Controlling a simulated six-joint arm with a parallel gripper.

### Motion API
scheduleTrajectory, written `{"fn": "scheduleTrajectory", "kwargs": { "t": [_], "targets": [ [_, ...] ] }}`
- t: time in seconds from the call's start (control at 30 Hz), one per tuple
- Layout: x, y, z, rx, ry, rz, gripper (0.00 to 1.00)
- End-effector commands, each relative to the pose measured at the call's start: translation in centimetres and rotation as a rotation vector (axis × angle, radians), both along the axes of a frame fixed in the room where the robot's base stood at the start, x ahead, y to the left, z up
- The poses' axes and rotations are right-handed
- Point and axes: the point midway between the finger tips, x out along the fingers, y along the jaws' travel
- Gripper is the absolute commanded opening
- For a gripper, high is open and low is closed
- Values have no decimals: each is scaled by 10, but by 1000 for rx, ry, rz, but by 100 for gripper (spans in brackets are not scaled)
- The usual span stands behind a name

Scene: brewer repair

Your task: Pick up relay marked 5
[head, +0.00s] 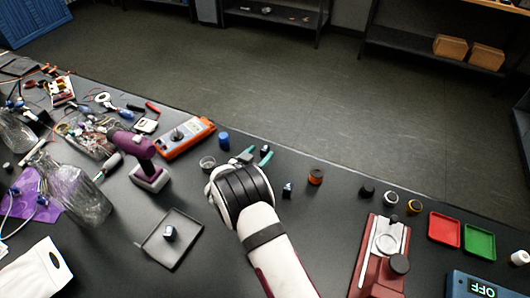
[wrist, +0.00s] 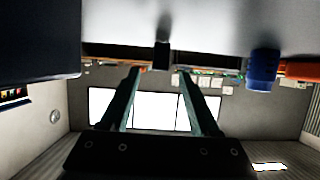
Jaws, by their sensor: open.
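A small dark relay (wrist: 161,54) stands on the black table, in line with the gap between my fingertips in the wrist view. It also shows in the head view as a small dark blue block (head: 265,149). My gripper (head: 256,157) is open, low over the table, with its teal fingers apart; they also show in the wrist view (wrist: 160,72). I cannot tell how far the relay sits between them. No number is readable.
A blue cylinder (head: 223,140) and an orange multimeter (head: 187,138) are left of my gripper. A purple screwdriver tool (head: 143,150) stands farther left. An orange-black cylinder (head: 316,176) is to the right. A red fixture (head: 381,262) and red and green trays (head: 479,242) lie far right.

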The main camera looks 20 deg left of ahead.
Motion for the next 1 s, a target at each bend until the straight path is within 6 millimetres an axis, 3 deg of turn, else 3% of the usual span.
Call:
{"fn": "scheduleTrajectory", "kwargs": {
  "t": [0.13,0.37,0.7,1.0],
  "targets": [
    [19,0,-8,0,0,0,62],
    [21,0,-8,-1,0,1,61],
    [20,0,-8,0,0,1,0],
    [20,0,-8,0,0,1,0]
  ]
}}
